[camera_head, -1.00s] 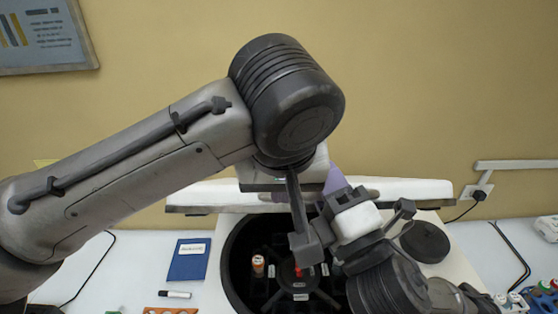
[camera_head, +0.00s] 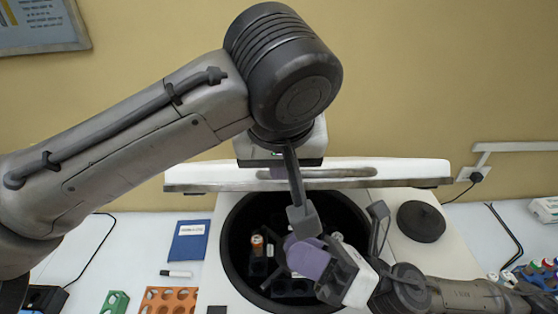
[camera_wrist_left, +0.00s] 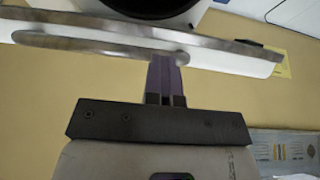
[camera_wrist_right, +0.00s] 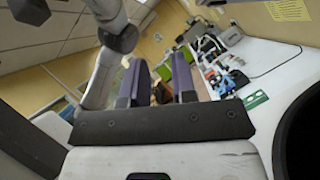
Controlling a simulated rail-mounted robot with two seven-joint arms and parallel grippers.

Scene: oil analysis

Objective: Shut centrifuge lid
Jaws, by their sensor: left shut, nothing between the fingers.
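The white centrifuge lid (camera_head: 410,172) stands open behind the round dark bowl of the centrifuge (camera_head: 232,252). The lid also spans the left wrist view (camera_wrist_left: 228,62). My left gripper (camera_wrist_left: 164,64) is shut and empty, its purple fingertips at the lid's edge; I cannot tell if they touch it. In the head view it is mostly hidden behind my arm. My right gripper (camera_head: 306,257) is over the bowl and hides part of the rotor. In the right wrist view its two purple fingers (camera_wrist_right: 159,78) are apart with nothing between them.
A dark round cap (camera_head: 421,221) lies on the centrifuge top at right. A blue booklet (camera_head: 188,241), a marker (camera_head: 176,273), an orange rack (camera_head: 168,299) and a green rack (camera_head: 115,302) lie to the left. Coloured bottles (camera_head: 540,268) stand at right.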

